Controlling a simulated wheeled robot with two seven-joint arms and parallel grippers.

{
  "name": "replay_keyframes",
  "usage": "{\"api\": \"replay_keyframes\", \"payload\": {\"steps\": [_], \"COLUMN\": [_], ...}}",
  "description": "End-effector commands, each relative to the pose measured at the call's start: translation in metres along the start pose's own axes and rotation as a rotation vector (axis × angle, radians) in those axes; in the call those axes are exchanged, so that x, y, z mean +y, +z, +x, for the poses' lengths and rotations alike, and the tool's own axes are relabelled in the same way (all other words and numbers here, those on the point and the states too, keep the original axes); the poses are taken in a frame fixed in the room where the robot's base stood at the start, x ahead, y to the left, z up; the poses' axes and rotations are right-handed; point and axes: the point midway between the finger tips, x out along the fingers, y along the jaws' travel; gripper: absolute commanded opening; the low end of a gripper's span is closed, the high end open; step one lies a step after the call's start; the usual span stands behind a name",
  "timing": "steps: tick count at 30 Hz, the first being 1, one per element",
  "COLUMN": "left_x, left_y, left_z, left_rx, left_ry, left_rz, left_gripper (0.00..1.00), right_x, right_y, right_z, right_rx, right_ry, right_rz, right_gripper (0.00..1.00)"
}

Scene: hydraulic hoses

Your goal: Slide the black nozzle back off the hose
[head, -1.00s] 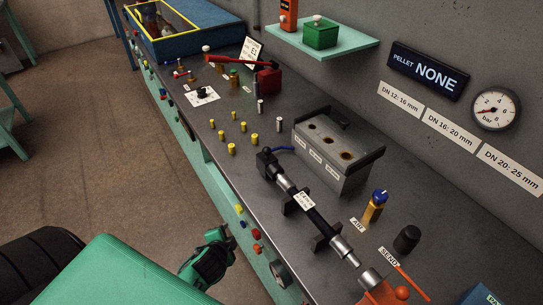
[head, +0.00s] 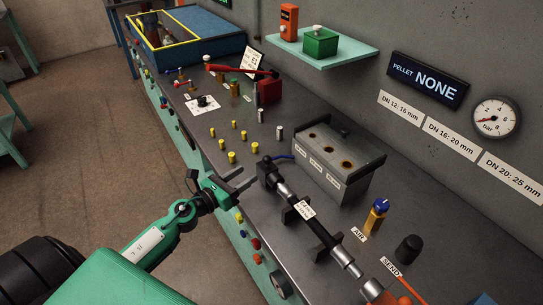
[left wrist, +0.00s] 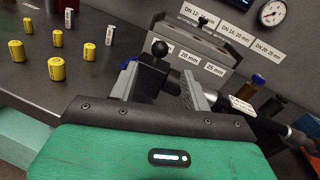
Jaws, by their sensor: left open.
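The black nozzle (head: 267,172), with a round knob on top, sits at the upper-left end of the hose. The black hose (head: 322,232) lies in cradles on the bench, with a white tag and metal end fittings. My left gripper (head: 245,180) is open and empty just left of the nozzle. In the left wrist view the nozzle (left wrist: 154,76) appears between the two spread fingers of my left gripper (left wrist: 160,84), beyond their tips or near them; contact cannot be told. My right gripper is out of view.
A grey block with three holes (head: 338,160) stands just behind the nozzle. Several yellow pellets (head: 232,157) stand to the left on the bench (head: 300,130). A blue-capped brass valve (head: 376,215) and a black knob (head: 408,248) stand right of the hose.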

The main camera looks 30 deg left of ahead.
Motion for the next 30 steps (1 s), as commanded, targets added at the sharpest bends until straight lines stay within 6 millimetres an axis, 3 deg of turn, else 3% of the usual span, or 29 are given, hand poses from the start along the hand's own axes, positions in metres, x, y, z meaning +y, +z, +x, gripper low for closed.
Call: {"api": "replay_keyframes", "payload": {"steps": [18,24,30], "left_x": [-0.001,0.000,0.000], "left_y": [0.003,0.001,0.001], "left_z": [0.096,0.114,0.119], "left_rx": [-0.003,-0.001,-0.001], "left_ry": [0.001,0.002,0.001], "left_rz": [-0.005,-0.006,-0.004], "left_gripper": [0.48,0.48,0.48], "right_x": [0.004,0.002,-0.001], "right_y": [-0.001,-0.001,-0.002], "right_z": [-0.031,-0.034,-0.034], "right_rx": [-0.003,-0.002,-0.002], "right_ry": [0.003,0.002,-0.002], "right_rz": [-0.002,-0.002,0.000], "right_gripper": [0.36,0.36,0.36]}}
